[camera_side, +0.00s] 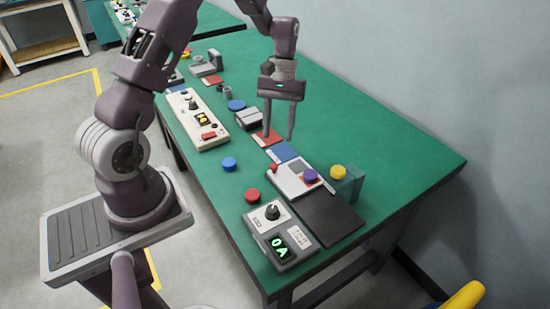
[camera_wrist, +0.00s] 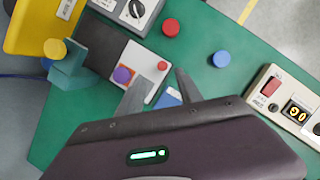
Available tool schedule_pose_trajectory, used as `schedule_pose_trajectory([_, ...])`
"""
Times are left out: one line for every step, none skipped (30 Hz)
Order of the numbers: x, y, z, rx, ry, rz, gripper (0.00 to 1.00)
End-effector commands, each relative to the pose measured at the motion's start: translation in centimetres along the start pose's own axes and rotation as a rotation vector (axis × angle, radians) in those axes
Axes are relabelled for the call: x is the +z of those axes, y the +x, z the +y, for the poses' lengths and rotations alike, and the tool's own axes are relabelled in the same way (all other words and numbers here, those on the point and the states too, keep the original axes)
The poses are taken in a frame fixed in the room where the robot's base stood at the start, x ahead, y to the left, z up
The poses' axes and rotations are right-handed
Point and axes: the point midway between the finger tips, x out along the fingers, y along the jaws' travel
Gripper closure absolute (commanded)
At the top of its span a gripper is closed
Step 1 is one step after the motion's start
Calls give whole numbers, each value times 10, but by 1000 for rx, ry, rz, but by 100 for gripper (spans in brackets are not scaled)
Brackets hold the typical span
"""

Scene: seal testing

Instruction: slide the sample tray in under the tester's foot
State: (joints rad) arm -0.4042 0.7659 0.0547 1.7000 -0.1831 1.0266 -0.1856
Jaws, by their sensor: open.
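The sample tray (camera_side: 287,180) looks like the white plate with a small red knob and a purple disc on it. It also shows in the wrist view (camera_wrist: 135,58). It lies flat at one end of a dark plate (camera_side: 335,222). Beside them stands a teal bracket (camera_side: 350,185) with a yellow knob, seemingly the tester; it also shows in the wrist view (camera_wrist: 70,72). I cannot clearly make out its foot. My gripper (camera_side: 278,136) is open and empty, pointing down near the tray's red-knob end, apart from the tray. Its fingers show in the wrist view (camera_wrist: 160,77).
A grey box with a green display (camera_side: 278,232) stands at the near end. Red (camera_side: 252,196) and blue (camera_side: 229,164) buttons lie on the green table. A blue card (camera_side: 286,151) lies by the tray. A white control box (camera_side: 198,120) stands left.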

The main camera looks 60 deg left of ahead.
Motion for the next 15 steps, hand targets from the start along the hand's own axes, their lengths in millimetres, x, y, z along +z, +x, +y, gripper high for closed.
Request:
schedule_pose_trajectory([-6,10,-3,-1,-18,-20,57])
schedule_pose_trajectory([-8,14,-4,0,-26,-27,57])
schedule_pose_trajectory([-9,18,-4,-1,-31,-33,57])
schedule_pose_trajectory([-9,23,-4,-1,-32,-36,57])
schedule_pose_trajectory([-9,28,-4,-1,-33,-37,57])
schedule_pose_trajectory([-8,35,-4,-2,-32,-38,57])
schedule_pose_trajectory([-8,41,-4,-2,-31,-38,57])
schedule_pose_trajectory([-8,47,-4,-2,-31,-37,57])
schedule_pose_trajectory([-7,56,-4,-2,-30,-37,57])
schedule_pose_trajectory([-7,61,-5,-2,-30,-38,57])
schedule_pose_trajectory([-7,66,-4,-2,-30,-36,57])
schedule_pose_trajectory([-7,72,-4,-2,-30,-36,57])
schedule_pose_trajectory([-7,76,-4,-2,-29,-36,57])
schedule_pose_trajectory([-7,80,-4,-2,-29,-35,57])
schedule_pose_trajectory([-7,83,-4,-2,-28,-33,57])
